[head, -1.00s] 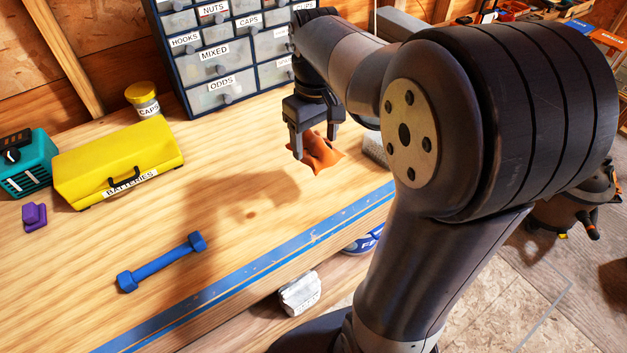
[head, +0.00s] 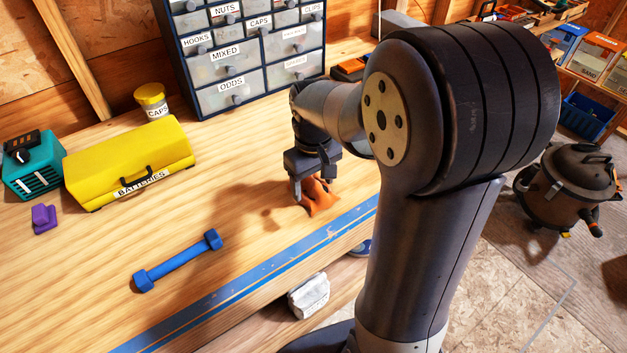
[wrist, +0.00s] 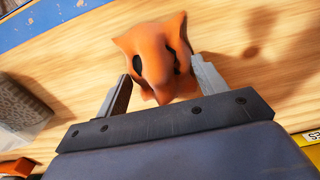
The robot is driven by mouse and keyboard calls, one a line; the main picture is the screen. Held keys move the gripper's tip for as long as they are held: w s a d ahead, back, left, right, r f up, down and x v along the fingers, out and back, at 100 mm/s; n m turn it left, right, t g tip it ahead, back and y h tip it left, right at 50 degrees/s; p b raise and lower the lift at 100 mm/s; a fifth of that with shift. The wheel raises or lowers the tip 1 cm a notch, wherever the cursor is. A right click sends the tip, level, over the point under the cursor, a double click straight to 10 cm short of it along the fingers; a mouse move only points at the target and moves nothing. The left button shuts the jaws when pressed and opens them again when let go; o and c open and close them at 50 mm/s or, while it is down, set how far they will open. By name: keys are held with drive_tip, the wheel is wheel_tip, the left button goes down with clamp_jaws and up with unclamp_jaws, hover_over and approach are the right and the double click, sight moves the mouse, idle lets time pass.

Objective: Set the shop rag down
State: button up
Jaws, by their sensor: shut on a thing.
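The orange shop rag (head: 319,197) is crumpled and has dark spots. It is at the workbench's (head: 240,215) front right part, close to the blue front edge. My gripper (head: 313,198) points down and is shut on the rag. In the wrist view the rag (wrist: 158,55) bulges out between the two fingers (wrist: 160,88). The rag is at or just above the bench top; I cannot tell whether it touches. My arm hides the bench to the right of it.
A blue dumbbell-shaped bar (head: 178,261), a yellow batteries case (head: 128,160), a purple block (head: 44,218) and a teal device (head: 32,165) lie to the left. A drawer cabinet (head: 235,60) stands behind. Bare wood lies between the bar and the rag.

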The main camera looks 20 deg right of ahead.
sight(314, 182)
drive_tip(key=shift+f, duration=0.2)
drive_tip(key=o, duration=0.9)
drive_tip(key=shift+o, duration=0.2)
wheel_tip(314, 182, up, 12)
drive_tip(key=shift+r, duration=0.15)
